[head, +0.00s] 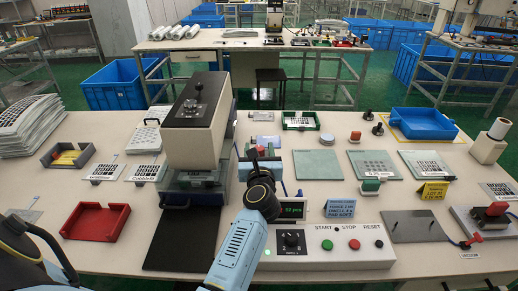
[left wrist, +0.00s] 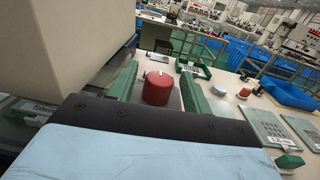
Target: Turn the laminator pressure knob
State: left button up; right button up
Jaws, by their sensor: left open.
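A red round knob (left wrist: 158,90) with a small pale mark on top is beside the beige laminator (head: 192,135). It shows only in part in the head view, behind my gripper. My left gripper (head: 262,154) is open, with its two green fingers on either side of the knob. In the left wrist view my left gripper (left wrist: 160,72) has the knob between its fingers, with a gap visible on the right; contact on the left is unclear. The knob's base is partly hidden. My right gripper is not in view.
The laminator body (left wrist: 75,45) stands close on the left of my gripper. A control box (head: 330,245) with a black dial and START, STOP and RESET buttons is at the front. A blue sign (head: 341,208) stands near my arm. A green tray (head: 300,121) is behind.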

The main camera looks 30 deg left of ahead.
pick_arm(q)
jog(key=shift+w+a, duration=0.2)
jog(key=shift+w, duration=0.1)
jog(key=shift+c, duration=0.4)
jog(key=c, duration=0.9)
jog(key=shift+o, duration=0.2)
jog(key=m+h+p, duration=0.1)
jog(key=m+t+h+p, duration=0.1)
jog(key=p, duration=0.1)
jog(key=t+h+p, duration=0.1)
jog(key=p, duration=0.1)
jog(key=shift+a+r+m+h, duration=0.1)
jog(key=shift+r+m+h, duration=0.15)
jog(key=shift+m+h, duration=0.15)
jog(key=shift+m+h+p, duration=0.4)
jog(key=shift+h, duration=0.2)
jog(key=shift+f+m+t+h+p, duration=0.1)
jog(key=shift+m+t+h+p, duration=0.5)
jog(key=shift+h, duration=0.5)
jog(key=shift+f+m+h, duration=0.1)
jog(key=shift+m+h, duration=1)
jog(key=shift+h, duration=0.8)
